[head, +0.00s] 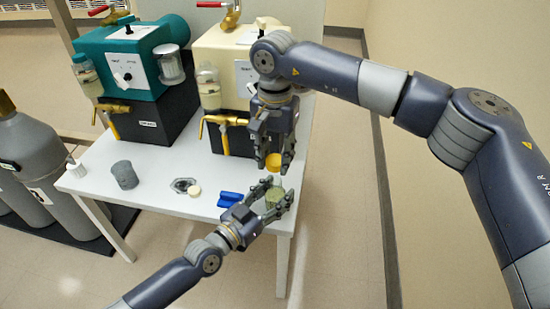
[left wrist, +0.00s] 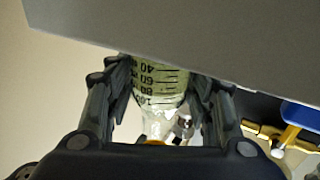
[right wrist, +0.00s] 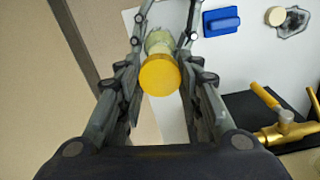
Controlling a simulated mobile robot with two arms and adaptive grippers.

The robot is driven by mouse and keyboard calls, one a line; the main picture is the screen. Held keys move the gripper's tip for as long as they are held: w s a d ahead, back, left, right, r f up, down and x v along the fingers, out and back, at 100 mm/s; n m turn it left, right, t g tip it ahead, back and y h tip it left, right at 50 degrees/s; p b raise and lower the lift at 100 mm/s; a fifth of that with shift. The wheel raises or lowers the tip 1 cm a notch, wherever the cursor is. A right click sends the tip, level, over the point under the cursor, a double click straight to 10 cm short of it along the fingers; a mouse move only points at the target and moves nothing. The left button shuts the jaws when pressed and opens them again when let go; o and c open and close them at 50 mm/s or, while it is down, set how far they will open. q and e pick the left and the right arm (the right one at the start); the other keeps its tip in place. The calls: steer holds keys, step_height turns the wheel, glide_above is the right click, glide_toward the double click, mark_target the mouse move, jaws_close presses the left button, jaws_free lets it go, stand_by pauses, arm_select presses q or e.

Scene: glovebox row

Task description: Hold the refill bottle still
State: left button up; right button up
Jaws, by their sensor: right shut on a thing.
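The refill bottle (head: 274,197) is pale green and see-through, with a narrowing neck. It stands at the table's front right corner. My left gripper (head: 268,203) has its fingers on both sides of the bottle. In the left wrist view the bottle (left wrist: 158,85) shows black graduation marks between the fingers. My right gripper (head: 273,155) points down above it, shut on the yellow cap (head: 273,161). In the right wrist view the cap (right wrist: 160,75) lies over the bottle's top and hides its mouth. I cannot tell whether cap and neck touch.
A blue block (head: 230,198) lies left of the bottle, near a small cream disc (head: 195,191) and a dark patch. A grey cup (head: 124,175) stands farther left on the white table (head: 160,195). Teal (head: 125,55) and cream (head: 222,50) machines with brass taps stand behind.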

arm_select(q)
steer(key=shift+o, duration=1)
steer(key=shift+s, duration=0.1)
steer(key=shift+s+a, duration=0.25)
steer(key=shift+a, duration=0.1)
steer(key=v, duration=1.1)
steer(key=shift+s, duration=0.1)
